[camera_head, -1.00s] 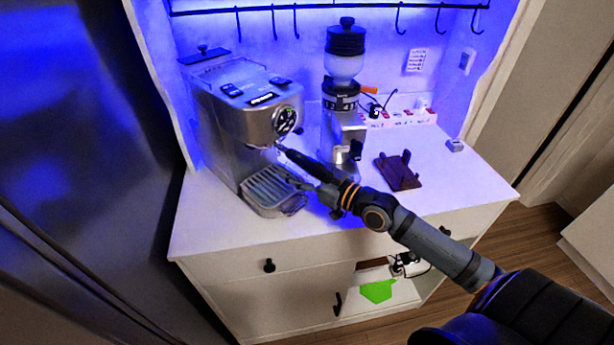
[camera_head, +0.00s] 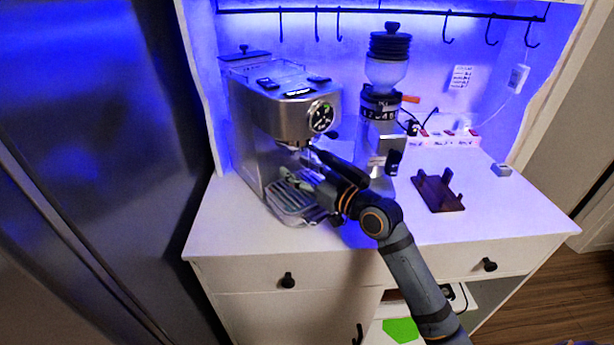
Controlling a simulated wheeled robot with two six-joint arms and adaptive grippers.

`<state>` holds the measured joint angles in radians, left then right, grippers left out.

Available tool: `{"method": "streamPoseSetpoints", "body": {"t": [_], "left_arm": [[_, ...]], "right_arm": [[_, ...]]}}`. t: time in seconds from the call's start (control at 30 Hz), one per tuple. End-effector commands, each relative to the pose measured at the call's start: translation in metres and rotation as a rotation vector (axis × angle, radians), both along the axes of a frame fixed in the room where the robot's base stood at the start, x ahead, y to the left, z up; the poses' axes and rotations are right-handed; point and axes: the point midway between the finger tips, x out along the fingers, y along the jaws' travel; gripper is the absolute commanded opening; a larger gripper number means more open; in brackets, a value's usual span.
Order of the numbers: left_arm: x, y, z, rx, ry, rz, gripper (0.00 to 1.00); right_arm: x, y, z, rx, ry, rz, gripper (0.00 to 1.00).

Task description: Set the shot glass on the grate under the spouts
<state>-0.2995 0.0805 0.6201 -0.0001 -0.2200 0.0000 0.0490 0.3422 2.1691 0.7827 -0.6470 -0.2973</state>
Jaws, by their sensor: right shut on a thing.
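The espresso machine (camera_head: 268,115) stands at the back left of the white cabinet top. Its slatted grate (camera_head: 290,203) sits low at its front, below the spouts (camera_head: 300,158). A black handle (camera_head: 340,166) slants out from under the machine's head toward the right. My right gripper (camera_head: 308,183) is shut in the space between the spouts and the grate. The shot glass is not clearly visible; what sits between the fingers is small and mostly hidden, and I cannot tell whether it touches the grate. My left gripper is not in view.
A coffee grinder (camera_head: 382,120) stands close to the right of the machine, behind my right arm. A dark wooden stand (camera_head: 438,191) lies farther right. A power strip (camera_head: 450,139) is at the back wall. The cabinet top (camera_head: 235,228) is clear at the front left.

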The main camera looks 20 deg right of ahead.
Motion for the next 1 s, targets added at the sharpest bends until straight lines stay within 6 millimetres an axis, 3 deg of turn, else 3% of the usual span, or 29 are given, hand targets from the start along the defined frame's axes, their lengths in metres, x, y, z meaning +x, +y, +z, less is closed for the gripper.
{"method": "streamPoseSetpoints", "body": {"t": [0.4, 0.43, 0.6, 1.0], "left_arm": [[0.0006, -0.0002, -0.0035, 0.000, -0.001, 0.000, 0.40], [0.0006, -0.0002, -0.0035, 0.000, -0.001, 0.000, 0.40], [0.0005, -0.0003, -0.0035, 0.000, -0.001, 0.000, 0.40], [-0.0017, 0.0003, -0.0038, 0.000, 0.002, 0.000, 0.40]], "right_arm": [[0.0000, 0.0003, -0.0009, 0.004, -0.006, 0.001, 0.15], [0.0000, 0.0003, -0.0009, 0.005, -0.005, 0.001, 0.52], [0.0000, 0.0003, -0.0010, 0.004, -0.006, 0.001, 0.75], [-0.0001, 0.0002, -0.0015, 0.004, -0.005, 0.001, 0.76]]}}
